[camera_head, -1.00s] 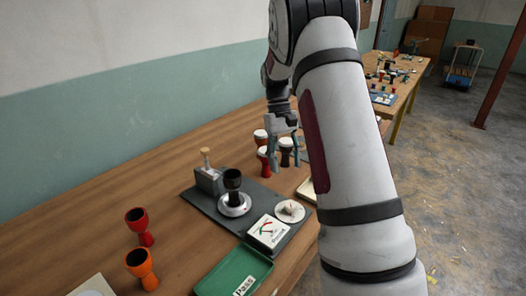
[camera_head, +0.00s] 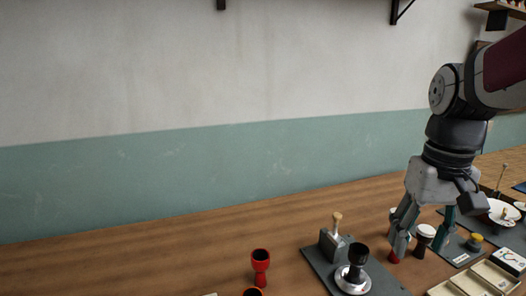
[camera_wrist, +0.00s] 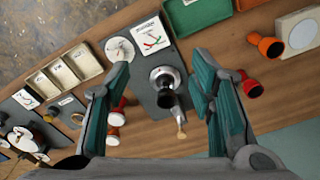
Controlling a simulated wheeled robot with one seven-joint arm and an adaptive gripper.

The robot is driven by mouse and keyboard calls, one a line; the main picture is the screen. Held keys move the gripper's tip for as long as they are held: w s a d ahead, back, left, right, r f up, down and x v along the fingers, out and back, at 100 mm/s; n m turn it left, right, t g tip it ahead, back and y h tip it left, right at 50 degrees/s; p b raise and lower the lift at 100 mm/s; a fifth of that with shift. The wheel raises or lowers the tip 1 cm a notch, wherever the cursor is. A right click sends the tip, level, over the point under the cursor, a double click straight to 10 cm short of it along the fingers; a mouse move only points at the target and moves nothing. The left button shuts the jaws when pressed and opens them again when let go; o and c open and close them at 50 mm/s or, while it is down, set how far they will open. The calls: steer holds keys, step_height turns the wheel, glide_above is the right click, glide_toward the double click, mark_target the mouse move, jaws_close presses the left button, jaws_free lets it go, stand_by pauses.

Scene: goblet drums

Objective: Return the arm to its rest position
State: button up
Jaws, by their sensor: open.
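My gripper (camera_head: 420,246) hangs fingers-down at the right of the head view, open, with nothing between its fingers. Two red drums with white heads (camera_wrist: 116,118) show beside the left finger.
A red goblet (camera_head: 261,266) and an orange one (camera_head: 253,292) stand left of the dark mat (camera_head: 318,268). A small lever device (camera_head: 331,243) stands on the mat. A cream divided tray (camera_head: 478,280) lies at lower right. The table's back left is clear, below a wall.

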steer(key=s+a+n+t+p, duration=0.1)
steer(key=s+a+t, duration=0.2)
steer(key=s, duration=1.1)
steer(key=a+r, duration=0.1)
steer(key=a, duration=0.2)
steer(key=shift+s+a+t+p, duration=0.15)
steer(key=shift+a+t+p, duration=0.15)
steer(key=shift+t+p, duration=0.1)
